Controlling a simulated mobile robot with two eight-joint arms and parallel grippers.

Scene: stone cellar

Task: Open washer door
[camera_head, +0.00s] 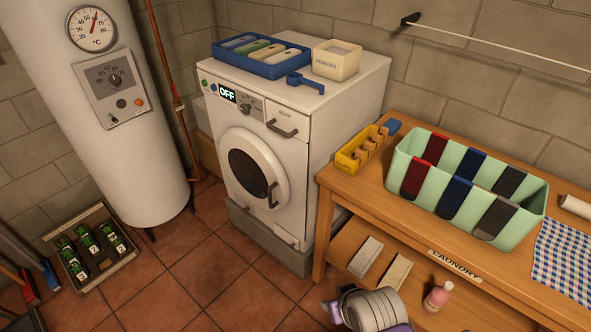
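The white washer (310,170) stands against the back wall, raised on a grey plinth. Its round door (281,178) has a white rim and dark glass and looks shut against the front. A dark upright handle (271,195) sits on the door's right side. The panel display (227,93) reads OFF. A grey, rounded part with purple pieces, seemingly of my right arm (372,311), shows at the bottom edge, right of and well apart from the washer. Its fingers cannot be made out clearly. My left gripper is not in view.
A wooden table (340,184) with a green sock bin (410,205) stands close on the washer's right. A white boiler (130,170) stands left. A crate of green-topped items (128,262) lies on the floor. Tiled floor (215,275) before the washer is clear.

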